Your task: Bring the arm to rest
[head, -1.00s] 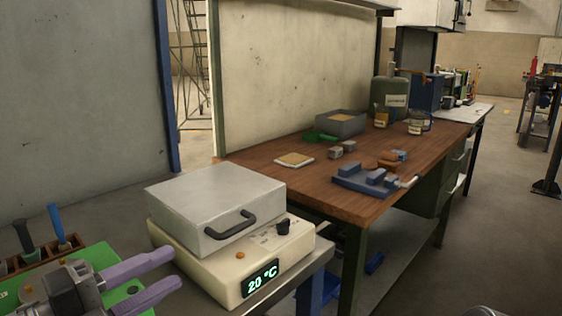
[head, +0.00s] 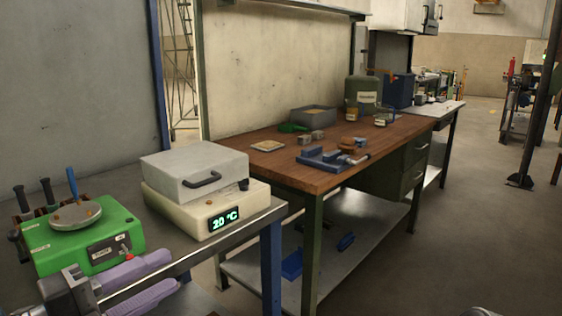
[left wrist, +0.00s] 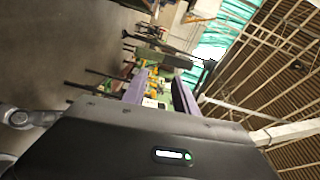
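My left gripper (head: 172,271) is in the lower left of the head view, with two purple fingers pointing right and a gap between them. It is open and empty. It is in front of the steel bench's front edge, near a green device (head: 80,248) with a round metal plate on top. In the left wrist view the two purple fingers (left wrist: 161,82) stand apart with nothing held between them.
A cream furnace (head: 170,207) with a closed grey lid (head: 190,165) reads 20 °C on the steel bench. A wooden workbench (head: 350,170) holds a blue vise (head: 325,160), a grey bin (head: 312,117) and a green canister (head: 362,97). The floor at right (head: 460,220) is clear.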

